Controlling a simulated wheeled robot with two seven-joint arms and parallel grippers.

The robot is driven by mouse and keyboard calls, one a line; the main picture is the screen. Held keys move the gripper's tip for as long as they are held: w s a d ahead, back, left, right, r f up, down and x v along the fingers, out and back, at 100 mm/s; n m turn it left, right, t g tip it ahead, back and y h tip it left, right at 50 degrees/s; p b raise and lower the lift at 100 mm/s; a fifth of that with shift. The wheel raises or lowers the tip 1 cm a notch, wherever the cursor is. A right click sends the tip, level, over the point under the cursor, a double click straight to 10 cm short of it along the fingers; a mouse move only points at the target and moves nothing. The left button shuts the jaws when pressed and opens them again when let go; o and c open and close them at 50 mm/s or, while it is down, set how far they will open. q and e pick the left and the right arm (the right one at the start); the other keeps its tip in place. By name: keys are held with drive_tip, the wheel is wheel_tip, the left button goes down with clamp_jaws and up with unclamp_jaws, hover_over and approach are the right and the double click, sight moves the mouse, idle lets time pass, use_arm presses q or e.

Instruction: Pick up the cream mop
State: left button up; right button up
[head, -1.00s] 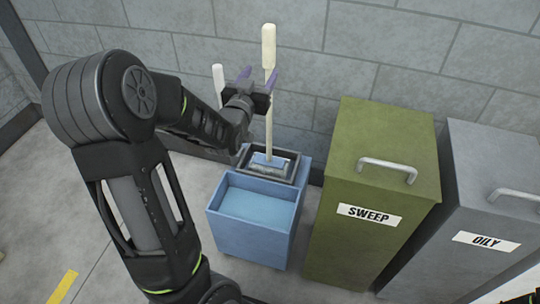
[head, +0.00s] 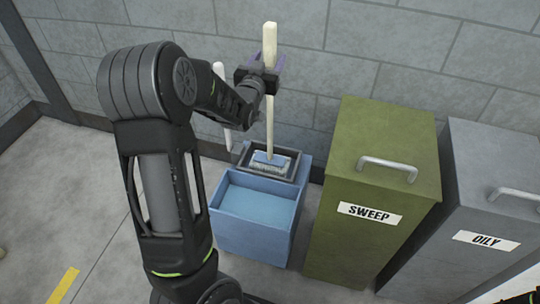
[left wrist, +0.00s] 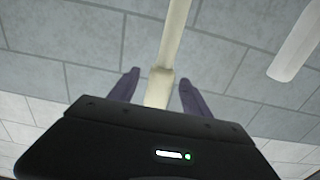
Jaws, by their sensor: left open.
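The cream mop (head: 269,122) stands nearly upright, its head in the grey wringer frame at the back of a blue bucket (head: 253,232). Its long pale handle rises in front of the block wall. My left gripper (head: 269,62) is high on the handle, its purple fingers open with the handle between them. In the left wrist view, the handle (left wrist: 160,88) runs between the two fingertips of the left gripper (left wrist: 158,80), with a gap visible on both sides. The gripper body hides part of the handle in the head view. My right gripper is not seen.
A second, white handle (head: 222,105) stands left of the mop, close to my left forearm; it also shows in the left wrist view (left wrist: 295,45). A green SWEEP bin (head: 350,250) and a grey OILY bin (head: 462,262) stand to the right. The wall is close behind.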

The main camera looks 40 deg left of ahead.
use_arm(q)
drive_tip(key=shift+w+a, duration=0.15)
drive_tip(key=shift+w, duration=0.3)
drive_tip(key=shift+c, duration=0.6)
clamp_jaws()
drive_tip(key=shift+r, duration=0.1)
